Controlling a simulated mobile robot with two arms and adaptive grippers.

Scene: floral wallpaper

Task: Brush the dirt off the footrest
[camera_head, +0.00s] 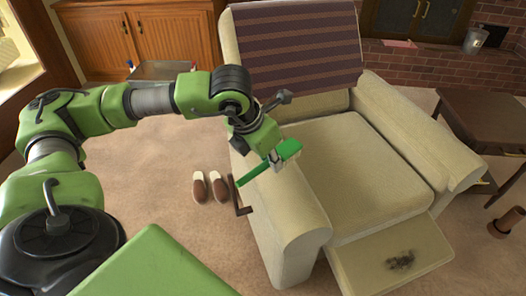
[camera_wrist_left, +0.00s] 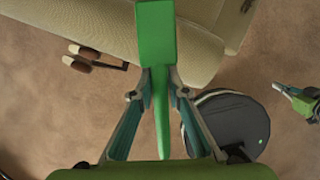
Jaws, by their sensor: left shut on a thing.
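My left gripper (camera_head: 276,160) is shut on a green brush (camera_head: 287,149) and holds it in the air beside the armchair's left armrest. In the left wrist view the brush (camera_wrist_left: 155,38) stands between the two fingers, its wide head pointing away and its thin handle towards the wrist. The beige footrest (camera_head: 372,270) is folded out at the front of the armchair. A dark patch of dirt (camera_head: 400,261) lies on it. The brush is well apart from the dirt. A green and grey part at the right edge of the left wrist view looks like my right gripper (camera_wrist_left: 290,93); its jaws are unclear.
The armchair (camera_head: 300,215) has a brown lever (camera_head: 239,196) on its left side. A pair of slippers (camera_head: 210,188) lies on the carpet near it. A dark side table (camera_head: 485,122) stands at the right. A wooden cabinet (camera_head: 165,35) is at the back.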

